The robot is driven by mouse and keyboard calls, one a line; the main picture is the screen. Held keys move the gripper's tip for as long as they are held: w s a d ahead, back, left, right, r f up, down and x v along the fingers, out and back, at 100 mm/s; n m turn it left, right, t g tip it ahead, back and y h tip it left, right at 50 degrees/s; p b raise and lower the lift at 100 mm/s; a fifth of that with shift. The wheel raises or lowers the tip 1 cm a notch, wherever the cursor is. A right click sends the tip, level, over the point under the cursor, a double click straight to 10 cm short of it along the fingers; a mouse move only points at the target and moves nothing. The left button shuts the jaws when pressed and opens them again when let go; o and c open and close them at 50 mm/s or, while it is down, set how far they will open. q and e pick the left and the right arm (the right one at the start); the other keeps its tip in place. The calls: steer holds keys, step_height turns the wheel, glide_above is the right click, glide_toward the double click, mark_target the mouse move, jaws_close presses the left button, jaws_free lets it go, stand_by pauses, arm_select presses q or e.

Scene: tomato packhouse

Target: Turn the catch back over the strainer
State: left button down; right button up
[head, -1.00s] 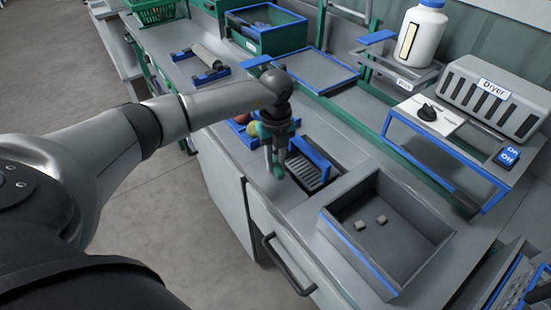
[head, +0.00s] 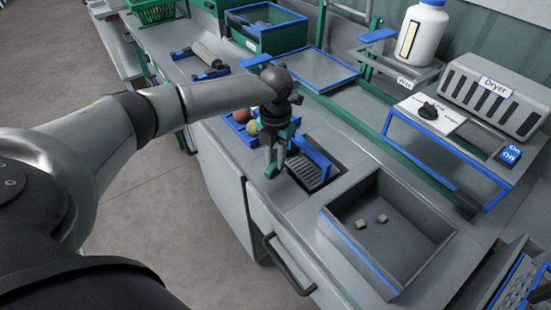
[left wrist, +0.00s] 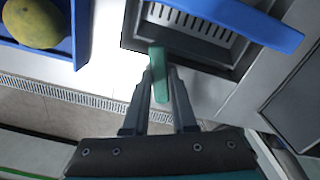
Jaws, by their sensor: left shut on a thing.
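The strainer, a grey slotted tray, sits in a dark recess in the bench; it shows in the head view (head: 306,172) and in the left wrist view (left wrist: 190,22). The catch (left wrist: 160,85) is a small green bar at the recess's near edge. Its far end reaches the dark rim, and the slots look uncovered by it. My left gripper (head: 270,173) points down beside the strainer, on its left. In the left wrist view its fingers (left wrist: 161,72) are shut on the catch, one on each side. My right gripper is not in view.
A blue tray with round fruit (left wrist: 35,22) lies close to the left gripper. A grey bin (head: 405,240) with two small pieces stands to the right. The bench's front edge is close.

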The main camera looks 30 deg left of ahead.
mark_target(276, 162)
arm_select(q)
steer(key=shift+m+b, duration=0.35)
steer(key=shift+m, duration=1.85)
steer(key=c, duration=0.7)
jaws_free()
steer(key=shift+r, duration=0.1)
step_height(276, 162, up, 15)
steer(key=shift+r+p, duration=0.1)
steer(key=shift+p, duration=0.7)
